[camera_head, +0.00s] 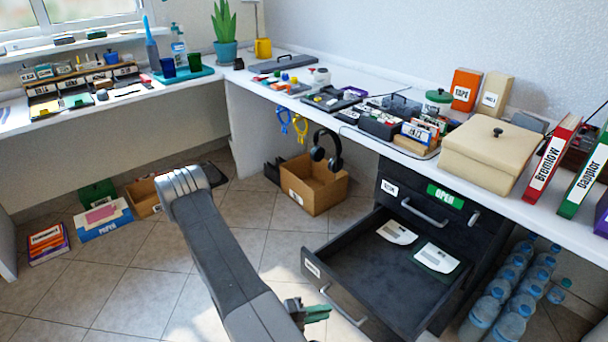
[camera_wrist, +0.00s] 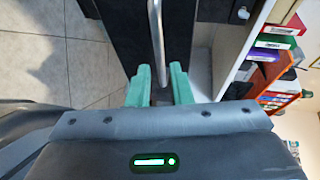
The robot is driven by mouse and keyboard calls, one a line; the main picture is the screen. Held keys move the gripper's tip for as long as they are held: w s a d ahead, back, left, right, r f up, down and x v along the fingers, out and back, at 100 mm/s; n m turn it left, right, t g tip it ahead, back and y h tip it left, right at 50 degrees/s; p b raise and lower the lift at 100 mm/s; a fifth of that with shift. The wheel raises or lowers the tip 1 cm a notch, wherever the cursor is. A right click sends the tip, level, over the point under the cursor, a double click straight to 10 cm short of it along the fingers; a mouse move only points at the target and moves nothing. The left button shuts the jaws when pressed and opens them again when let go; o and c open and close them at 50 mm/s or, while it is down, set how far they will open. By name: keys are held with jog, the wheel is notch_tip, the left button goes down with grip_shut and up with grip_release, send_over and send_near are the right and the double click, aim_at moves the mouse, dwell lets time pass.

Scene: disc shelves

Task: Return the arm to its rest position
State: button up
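My gripper (camera_head: 318,312) has green fingers and is low in front of the open drawer in the head view. In the wrist view its two fingers (camera_wrist: 160,85) are apart, with a narrow gap between them. The drawer's bar handle (camera_wrist: 156,40) lines up with that gap; I cannot tell whether the fingers touch it. My grey arm reaches down across the middle of the head view.
The cabinet's upper drawer (camera_head: 425,210) is closed and has a green OPEN label. Water bottles (camera_head: 510,290) stand right of the cabinet. A cardboard box (camera_head: 313,187) sits under the desk. The white desk (camera_head: 245,85) is crowded.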

aim_at(340, 308)
jog(key=shift+b+x, duration=0.4)
jog(key=shift+x, duration=1.7)
jog(key=shift+a, duration=0.1)
jog(key=shift+p+v, duration=1.35)
jog(key=shift+v, duration=4.75)
jog(key=shift+b+x, duration=1.5)
jog(key=shift+x, duration=5.55)
jog(key=shift+r, duration=0.1)
